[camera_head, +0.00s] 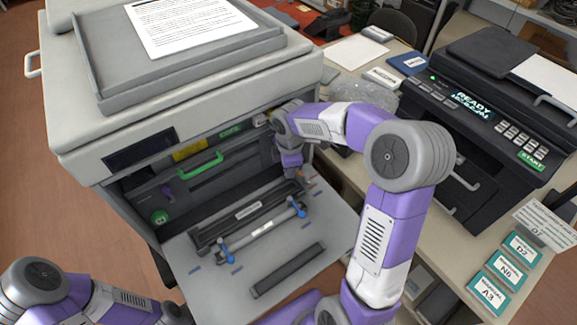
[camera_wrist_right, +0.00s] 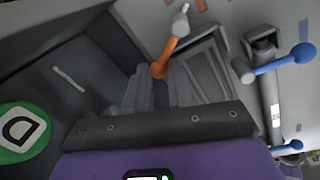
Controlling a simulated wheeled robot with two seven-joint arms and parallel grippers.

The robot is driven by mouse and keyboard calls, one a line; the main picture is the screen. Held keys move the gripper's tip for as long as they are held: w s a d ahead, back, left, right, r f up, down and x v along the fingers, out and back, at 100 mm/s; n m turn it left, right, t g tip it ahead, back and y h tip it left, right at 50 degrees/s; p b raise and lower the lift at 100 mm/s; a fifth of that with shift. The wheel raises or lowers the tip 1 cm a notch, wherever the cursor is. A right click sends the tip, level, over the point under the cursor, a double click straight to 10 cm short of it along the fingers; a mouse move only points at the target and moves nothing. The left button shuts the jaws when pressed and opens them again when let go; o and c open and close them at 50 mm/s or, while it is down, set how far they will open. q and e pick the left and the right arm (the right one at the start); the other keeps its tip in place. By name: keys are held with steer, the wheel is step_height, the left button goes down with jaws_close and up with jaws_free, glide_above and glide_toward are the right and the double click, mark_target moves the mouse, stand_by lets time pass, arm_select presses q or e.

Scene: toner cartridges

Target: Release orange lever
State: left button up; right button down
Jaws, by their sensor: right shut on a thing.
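The orange lever (camera_wrist_right: 170,48) shows in the right wrist view, angled, with a pale knob at its upper end. My right gripper (camera_wrist_right: 163,82) is shut on its lower end, between the dark grey fingers. In the head view my right gripper (camera_head: 294,172) reaches down at the right side of the open printer (camera_head: 110,140), where its fingertips and the lever are largely hidden. A long dark toner unit (camera_head: 248,211) lies by the opening, with a grey bar with blue levers (camera_head: 264,234) in front. My left arm shows at the lower left, its gripper out of view.
The open front door (camera_head: 325,215) carries a loose dark bar (camera_head: 287,270). A green handle (camera_head: 195,165) and a green round label (camera_head: 160,217) are inside the printer at left. A black printer (camera_head: 480,120) and teal cards (camera_head: 507,270) stand on the right table.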

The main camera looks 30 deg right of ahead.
steer(key=c, duration=1.3)
jaws_free()
steer(key=shift+w+d+r, duration=0.1)
steer(key=shift+d+r, duration=0.05)
steer(key=shift+o, duration=0.2)
step_height(320, 180, up, 8)
steer(key=p, duration=0.7)
steer(key=shift+s, duration=0.45)
